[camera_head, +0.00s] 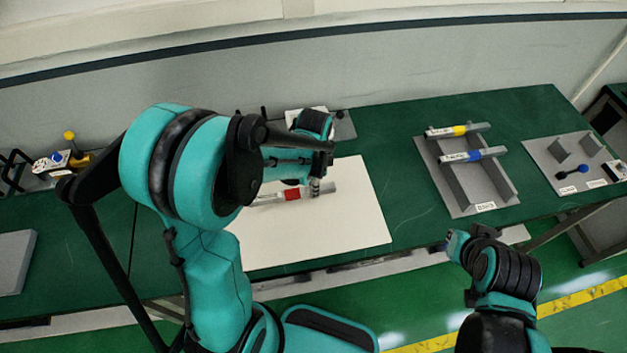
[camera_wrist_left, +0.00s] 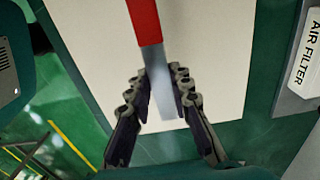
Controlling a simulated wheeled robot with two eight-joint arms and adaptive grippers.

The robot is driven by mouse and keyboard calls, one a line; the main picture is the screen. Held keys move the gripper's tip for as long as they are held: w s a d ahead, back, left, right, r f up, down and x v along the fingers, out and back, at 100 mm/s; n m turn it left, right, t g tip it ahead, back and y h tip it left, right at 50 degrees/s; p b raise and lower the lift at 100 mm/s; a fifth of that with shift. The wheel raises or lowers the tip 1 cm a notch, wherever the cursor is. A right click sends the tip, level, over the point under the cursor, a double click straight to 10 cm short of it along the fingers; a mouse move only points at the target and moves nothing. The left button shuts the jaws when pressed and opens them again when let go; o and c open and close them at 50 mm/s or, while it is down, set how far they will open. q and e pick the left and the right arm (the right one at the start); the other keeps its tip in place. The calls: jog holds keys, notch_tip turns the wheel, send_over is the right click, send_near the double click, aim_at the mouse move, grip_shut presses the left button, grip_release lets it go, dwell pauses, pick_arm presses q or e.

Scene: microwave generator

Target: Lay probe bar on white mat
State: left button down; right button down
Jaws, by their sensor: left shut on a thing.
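The probe bar (camera_head: 292,195), grey and white with a red band, is at the white mat (camera_head: 350,220) in the head view. My left gripper (camera_head: 316,188) is shut on its grey right part. In the left wrist view the bar (camera_wrist_left: 148,28) runs between the two fingers of the left gripper (camera_wrist_left: 160,90), with the mat (camera_wrist_left: 220,50) behind it. I cannot tell whether the bar touches the mat. My left arm hides part of the mat. My right gripper (camera_head: 456,243) is in front of the table, away from the bar, and its jaws are unclear.
A grey rack (camera_head: 447,178) to the right carries a yellow-banded bar (camera_head: 457,130) and a blue-banded bar (camera_head: 472,155). A grey board (camera_head: 550,150) with blocks lies at far right. A box labelled AIR FILTER (camera_wrist_left: 305,55) edges the wrist view. Green table is clear between mat and rack.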

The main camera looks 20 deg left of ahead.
aim_at(314, 206)
pick_arm(q)
jog(key=shift+f+b, duration=2.75)
jog(key=shift+f, duration=1.15)
jog(key=shift+f, duration=0.25)
jog(key=c, duration=1.3)
grip_release()
notch_tip(314, 206, up, 12)
jog(key=shift+r, duration=0.1)
jog(key=shift+s+n+b, duration=0.3)
jog(key=shift+n+b, duration=0.1)
jog(key=shift+b, duration=0.1)
jog(key=s+f+n+t+b, duration=0.1)
jog(key=s+n+t+b, duration=0.3)
jog(key=s+n+t, duration=0.3)
jog(key=s+n, duration=0.2)
jog(key=n, duration=0.2)
jog(key=shift+a+b, duration=0.2)
jog(key=shift+b, duration=0.15)
